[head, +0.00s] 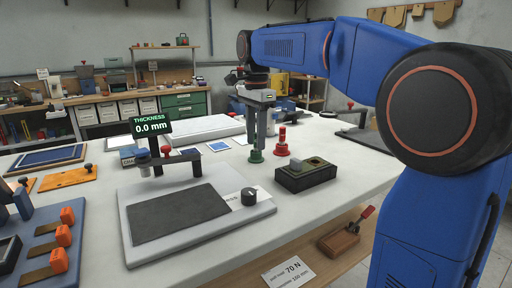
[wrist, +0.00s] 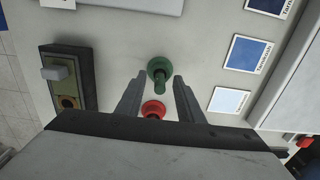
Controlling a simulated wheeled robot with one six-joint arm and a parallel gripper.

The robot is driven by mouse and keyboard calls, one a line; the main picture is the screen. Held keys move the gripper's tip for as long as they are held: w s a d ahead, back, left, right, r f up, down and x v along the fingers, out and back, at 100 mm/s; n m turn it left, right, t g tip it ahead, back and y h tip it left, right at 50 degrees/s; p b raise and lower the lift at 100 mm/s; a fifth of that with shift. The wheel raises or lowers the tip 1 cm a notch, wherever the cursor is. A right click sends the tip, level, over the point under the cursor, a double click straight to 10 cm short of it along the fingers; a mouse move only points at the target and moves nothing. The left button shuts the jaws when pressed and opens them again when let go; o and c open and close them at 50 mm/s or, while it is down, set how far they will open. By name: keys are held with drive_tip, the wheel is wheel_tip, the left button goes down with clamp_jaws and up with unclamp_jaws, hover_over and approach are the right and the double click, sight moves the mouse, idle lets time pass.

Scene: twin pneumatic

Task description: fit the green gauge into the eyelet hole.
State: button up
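The green gauge (head: 256,156) stands upright on the white table. In the wrist view the green gauge (wrist: 158,71) shows just ahead of the gap between my fingertips. My gripper (head: 256,146) points down right over it. In the wrist view my gripper (wrist: 160,80) is open, its fingers apart with nothing clamped between them. I cannot tell whether the gauge's top is between the fingers. The eyelet is likely the brass ring (wrist: 68,103) on the dark block (head: 305,176). That block (wrist: 83,84) lies to the right of the gauge in the head view.
A red gauge (head: 282,146) stands close beside the green one; it also shows between the fingers in the wrist view (wrist: 153,108). A thickness tester (head: 262,212) reading 0.0 mm stands at front left. Colour cards (wrist: 250,54) lie nearby. Bare table surrounds the dark block.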

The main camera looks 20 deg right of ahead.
clamp_jaws()
drive_tip(key=shift+r, duration=0.15)
